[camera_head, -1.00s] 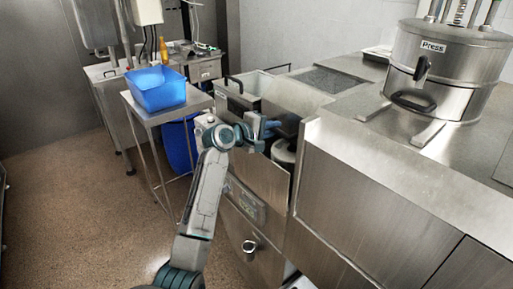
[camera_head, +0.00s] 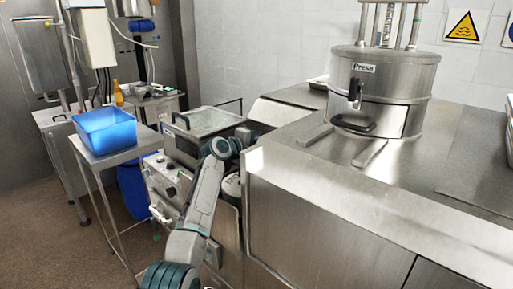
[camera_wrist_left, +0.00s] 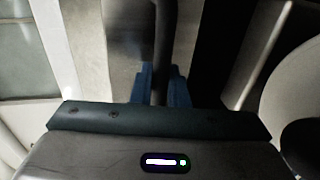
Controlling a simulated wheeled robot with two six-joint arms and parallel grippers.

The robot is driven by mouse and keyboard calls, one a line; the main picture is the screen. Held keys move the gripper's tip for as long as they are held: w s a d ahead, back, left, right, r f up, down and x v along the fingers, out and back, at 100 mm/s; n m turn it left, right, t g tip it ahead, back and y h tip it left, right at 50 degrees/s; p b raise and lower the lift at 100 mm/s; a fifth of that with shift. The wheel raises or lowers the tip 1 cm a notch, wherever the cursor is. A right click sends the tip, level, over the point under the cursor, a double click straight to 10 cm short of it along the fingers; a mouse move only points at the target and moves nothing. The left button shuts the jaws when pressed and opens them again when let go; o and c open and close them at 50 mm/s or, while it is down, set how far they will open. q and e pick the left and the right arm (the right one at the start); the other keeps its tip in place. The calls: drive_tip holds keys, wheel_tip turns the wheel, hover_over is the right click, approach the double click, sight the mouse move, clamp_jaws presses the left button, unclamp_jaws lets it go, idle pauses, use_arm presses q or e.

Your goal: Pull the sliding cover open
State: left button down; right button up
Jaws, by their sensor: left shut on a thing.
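My left gripper (camera_head: 246,134) is at the near right corner of the open-topped steel tank unit, where it meets the bench, in the head view. In the left wrist view its blue fingers (camera_wrist_left: 160,86) are shut around a dark upright bar (camera_wrist_left: 162,40), which looks like a handle. A bare metal panel (camera_wrist_left: 125,50) lies just left of the bar. A sloped steel panel (camera_head: 285,112), possibly the sliding cover, lies behind the gripper between tank and bench. The wrist and arm hide the grasped part in the head view. My right gripper is not in view.
A blue bin (camera_head: 104,130) stands on a side table at left. The press (camera_head: 383,92) stands on the large bench (camera_head: 300,165) at right. Floor (camera_head: 60,225) is clear at lower left.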

use_arm(q)
drive_tip(key=shift+d, duration=0.1)
drive_tip(key=shift+w, duration=0.1)
drive_tip(key=c, duration=1.5)
unclamp_jaws()
drive_tip(key=shift+d, duration=0.1)
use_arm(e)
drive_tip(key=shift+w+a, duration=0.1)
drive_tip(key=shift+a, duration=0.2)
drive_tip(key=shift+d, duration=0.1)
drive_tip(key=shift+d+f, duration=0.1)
